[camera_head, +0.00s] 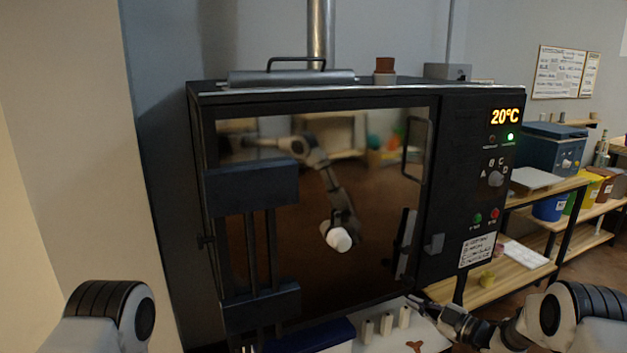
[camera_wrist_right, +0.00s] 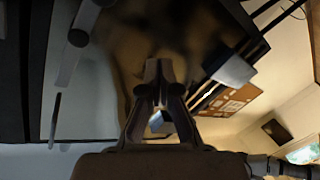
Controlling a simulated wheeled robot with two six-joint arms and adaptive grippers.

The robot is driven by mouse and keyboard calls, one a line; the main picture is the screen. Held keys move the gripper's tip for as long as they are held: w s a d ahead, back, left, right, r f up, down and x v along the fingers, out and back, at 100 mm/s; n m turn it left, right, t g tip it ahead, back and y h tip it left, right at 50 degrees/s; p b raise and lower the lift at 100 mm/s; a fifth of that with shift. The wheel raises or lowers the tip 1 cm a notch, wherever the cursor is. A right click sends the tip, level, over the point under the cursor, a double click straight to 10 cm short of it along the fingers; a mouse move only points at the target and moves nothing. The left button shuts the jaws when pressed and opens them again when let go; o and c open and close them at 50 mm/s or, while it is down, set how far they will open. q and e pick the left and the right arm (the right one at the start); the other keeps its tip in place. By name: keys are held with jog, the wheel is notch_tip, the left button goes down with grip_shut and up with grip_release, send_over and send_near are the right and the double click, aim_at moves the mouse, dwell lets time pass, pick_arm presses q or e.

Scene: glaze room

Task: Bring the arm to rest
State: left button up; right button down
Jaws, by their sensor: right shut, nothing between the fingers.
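My right gripper (camera_head: 414,304) is low at the front of the kiln, near its bottom right corner. In the right wrist view its fingers (camera_wrist_right: 159,84) are together, with nothing between them. My right arm (camera_head: 560,315) comes in from the lower right. At the lower left only a rounded link of my left arm (camera_head: 110,310) shows, and the left gripper is out of view.
The black kiln (camera_head: 470,130) fills the middle, its door glass (camera_head: 370,260) closed and reflecting an arm. Its display (camera_head: 505,117) reads 20°C. A white surface (camera_head: 430,340) with small pale posts lies below the right gripper. Wooden shelves (camera_head: 500,285) stand at right.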

jog(key=s+a+f+m+g+h, duration=0.3)
jog(key=s+f+m, duration=0.2)
jog(key=s+f, duration=0.6)
jog(key=s+a+f+m+g+h, duration=0.2)
jog(key=s+a+f+m+h, duration=0.25)
jog(key=s+f, duration=0.6)
jog(key=s+d+m+g+h, duration=0.2)
jog(key=s+d+m+g, duration=0.1)
jog(key=s, duration=1.1)
jog(key=s+d+r+m+g+h, duration=0.1)
jog(key=s+d+m+g+h, duration=0.1)
jog(key=s, duration=1.2)
jog(key=d+m+g, duration=0.1)
jog(key=g, duration=0.1)
jog(key=shift+s+d+r+g, duration=0.2)
jog(key=shift+s+d+g, duration=0.1)
jog(key=shift+d+g, duration=0.1)
jog(key=shift+m, duration=0.35)
